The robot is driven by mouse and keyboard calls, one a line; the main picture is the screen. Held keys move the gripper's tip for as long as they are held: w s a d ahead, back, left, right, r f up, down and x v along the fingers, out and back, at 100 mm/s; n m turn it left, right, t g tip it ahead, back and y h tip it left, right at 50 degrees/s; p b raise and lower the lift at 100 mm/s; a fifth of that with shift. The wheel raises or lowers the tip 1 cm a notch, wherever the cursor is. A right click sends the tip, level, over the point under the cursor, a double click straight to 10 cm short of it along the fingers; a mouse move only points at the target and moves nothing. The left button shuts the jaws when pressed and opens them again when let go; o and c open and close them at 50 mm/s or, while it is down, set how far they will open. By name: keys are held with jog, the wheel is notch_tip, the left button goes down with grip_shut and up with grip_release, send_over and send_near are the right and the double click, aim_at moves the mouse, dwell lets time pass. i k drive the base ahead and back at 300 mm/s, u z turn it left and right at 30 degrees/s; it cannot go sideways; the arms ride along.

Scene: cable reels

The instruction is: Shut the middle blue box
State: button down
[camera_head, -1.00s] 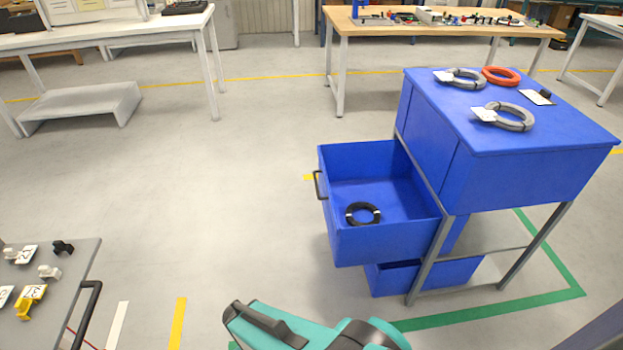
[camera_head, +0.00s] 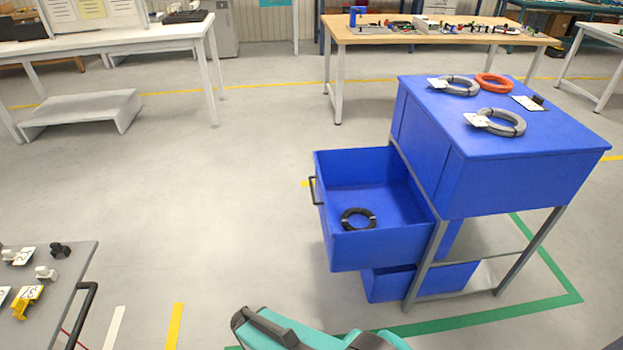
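The middle blue box (camera_head: 378,251) is pulled out to the left of its grey metal frame (camera_head: 427,262), like an open drawer. It has a black handle (camera_head: 314,190) on its left side, and a black cable reel (camera_head: 358,219) lies on its floor. The top blue box (camera_head: 510,165) sits within the frame above it. A lower blue box (camera_head: 388,284) shows partly beneath the middle one. A teal and black part of my arm shows at the bottom centre, apart from the box. My gripper's fingers cannot be made out.
Grey reels (camera_head: 502,122) and an orange reel (camera_head: 494,83) lie on top of the unit. A grey cart (camera_head: 62,276) with small parts stands at the lower left. The floor (camera_head: 220,200) left of the open box is clear. A wooden-topped table (camera_head: 400,35) stands behind.

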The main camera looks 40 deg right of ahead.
aim_at(376, 179)
jog(key=z, duration=0.05)
jog(key=i, duration=0.95)
jog(key=u, duration=0.05)
